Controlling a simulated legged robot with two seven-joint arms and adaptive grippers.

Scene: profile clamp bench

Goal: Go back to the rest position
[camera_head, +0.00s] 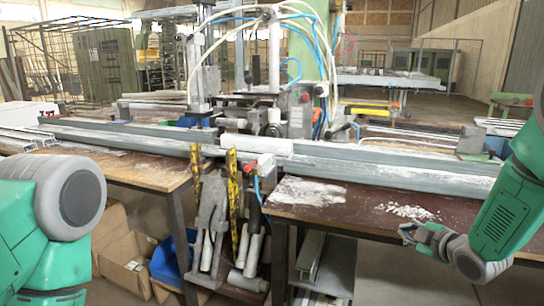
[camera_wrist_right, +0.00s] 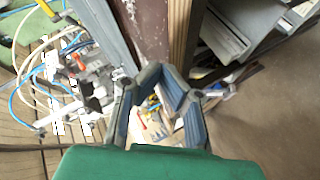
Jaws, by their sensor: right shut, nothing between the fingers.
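My right gripper (camera_head: 410,232) is at the right of the head view, near the front right edge of the brown bench top (camera_head: 335,212). It is shut and empty. In the right wrist view the blue-lined fingers of my right gripper (camera_wrist_right: 161,74) come together at their tips with nothing between them. My left arm shows at the lower left of the head view, but its gripper is out of the picture. The clamp machine (camera_head: 265,100) with its white and blue hoses stands in the middle of the bench, apart from my right gripper.
Long grey profiles (camera_head: 390,172) lie across the bench. White shavings (camera_head: 408,211) lie close to my right gripper. Cardboard boxes (camera_head: 128,250) and a blue bin (camera_head: 172,262) stand below at left. Metal shelving (camera_head: 325,268) is under the right bench. Floor is open at lower right.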

